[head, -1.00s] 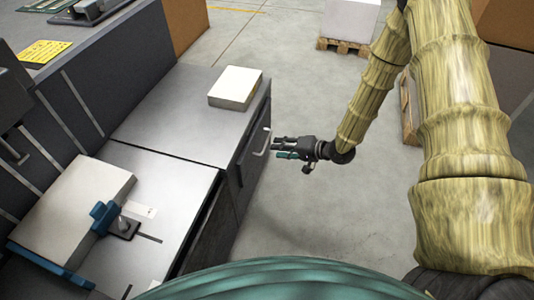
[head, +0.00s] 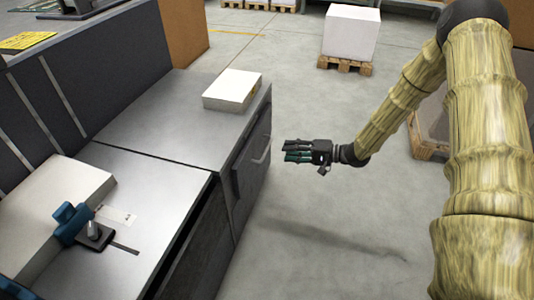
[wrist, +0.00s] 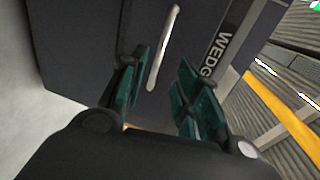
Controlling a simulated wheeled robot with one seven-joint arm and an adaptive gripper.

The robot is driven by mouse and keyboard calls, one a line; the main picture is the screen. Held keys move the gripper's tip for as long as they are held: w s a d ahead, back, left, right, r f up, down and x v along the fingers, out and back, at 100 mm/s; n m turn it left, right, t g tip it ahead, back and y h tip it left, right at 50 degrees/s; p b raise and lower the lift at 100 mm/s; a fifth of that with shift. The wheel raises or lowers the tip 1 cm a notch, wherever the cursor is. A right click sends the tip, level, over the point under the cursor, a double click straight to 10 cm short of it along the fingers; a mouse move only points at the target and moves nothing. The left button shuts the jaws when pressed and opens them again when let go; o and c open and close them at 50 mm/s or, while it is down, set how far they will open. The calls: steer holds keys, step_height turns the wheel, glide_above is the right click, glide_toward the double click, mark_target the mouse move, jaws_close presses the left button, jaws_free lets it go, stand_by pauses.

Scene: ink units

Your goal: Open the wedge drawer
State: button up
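The wedge drawer has a dark front (head: 246,172) with a pale bar handle (head: 263,150) on the right face of the grey cabinet. The drawer looks shut. In the wrist view the handle (wrist: 163,48) runs slantwise across the dark front (wrist: 85,40), beside a strip (wrist: 215,52) lettered "WEDG", the rest cut off. My gripper (head: 287,151) is open and empty, to the right of the handle and apart from it, fingers pointing at the cabinet. In the wrist view the green-padded fingers (wrist: 160,80) are spread, with the handle beyond and between them.
A white block (head: 232,90) lies on the cabinet top. To the left, a blue clamp (head: 72,222) and a pale stack (head: 50,205) sit on a lower top. A loaded pallet (head: 345,64) stands behind.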

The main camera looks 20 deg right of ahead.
mark_target(267, 149)
steer(key=shift+b+x, duration=2)
steer(key=shift+x, duration=2.7)
jaws_close()
